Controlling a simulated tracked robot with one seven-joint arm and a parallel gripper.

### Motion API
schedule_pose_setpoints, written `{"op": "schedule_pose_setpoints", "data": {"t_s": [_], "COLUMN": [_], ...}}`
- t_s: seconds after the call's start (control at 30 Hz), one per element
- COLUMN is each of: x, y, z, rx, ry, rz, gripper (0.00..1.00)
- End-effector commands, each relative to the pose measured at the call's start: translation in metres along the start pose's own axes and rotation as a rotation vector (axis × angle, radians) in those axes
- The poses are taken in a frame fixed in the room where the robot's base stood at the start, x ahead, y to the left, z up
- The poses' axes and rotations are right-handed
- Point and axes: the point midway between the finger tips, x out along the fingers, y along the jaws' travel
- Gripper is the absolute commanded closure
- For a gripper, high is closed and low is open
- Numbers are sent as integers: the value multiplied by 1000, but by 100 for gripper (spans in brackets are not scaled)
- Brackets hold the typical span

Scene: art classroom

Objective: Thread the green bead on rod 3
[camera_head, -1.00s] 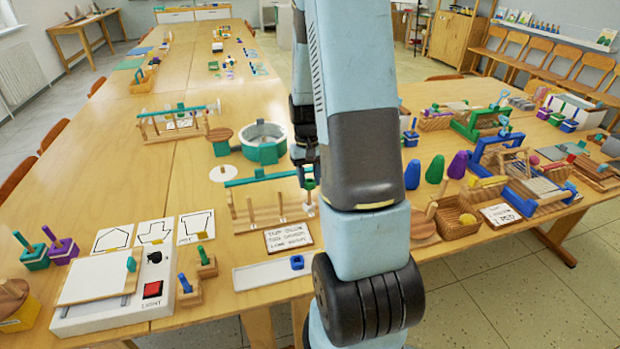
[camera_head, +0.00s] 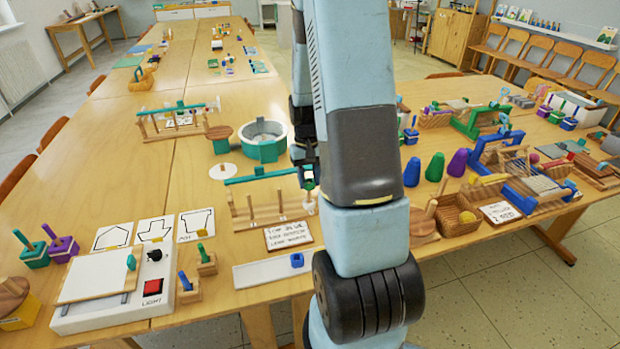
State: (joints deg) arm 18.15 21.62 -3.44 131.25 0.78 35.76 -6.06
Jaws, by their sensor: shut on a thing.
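The wooden rod rack (camera_head: 262,223) stands in the middle of the table, with several upright rods and a teal bar (camera_head: 261,175) at the back. My gripper (camera_head: 308,177) is over the rack's right end, partly hidden by my arm. It is shut on a small green piece, which looks like the green bead (camera_head: 309,185). The bead is close to the rightmost rod; I cannot tell whether it is above, touching or around it. The rod numbers cannot be read. A blue bead (camera_head: 297,260) lies in the white tray (camera_head: 262,274) in front.
A card with writing (camera_head: 288,236) lies between rack and tray. A round teal-and-white basin (camera_head: 264,140) stands behind the rack. A light box (camera_head: 103,290) and small peg blocks are at the left. Purple and green cones and a basket (camera_head: 458,214) are at the right.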

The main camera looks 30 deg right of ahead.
Motion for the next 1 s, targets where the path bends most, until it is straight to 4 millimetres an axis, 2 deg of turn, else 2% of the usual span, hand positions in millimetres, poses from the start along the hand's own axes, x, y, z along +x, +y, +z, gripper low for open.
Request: {"op": "schedule_pose_setpoints", "data": {"t_s": [0.13, 0.17, 0.43, 0.77, 0.87, 1.0], "x": [0, 0, 0, -3, -12, -36], "y": [0, 0, 0, 0, 0, 0], "z": [0, 0, 0, 0, 0, -1], "rx": [0, 0, 0, 0, -1, -1], "ry": [0, 0, 0, 1, 3, 5], "rz": [0, 0, 0, 0, 0, 1], "gripper": [91, 60, 34, 33, 33, 33]}}
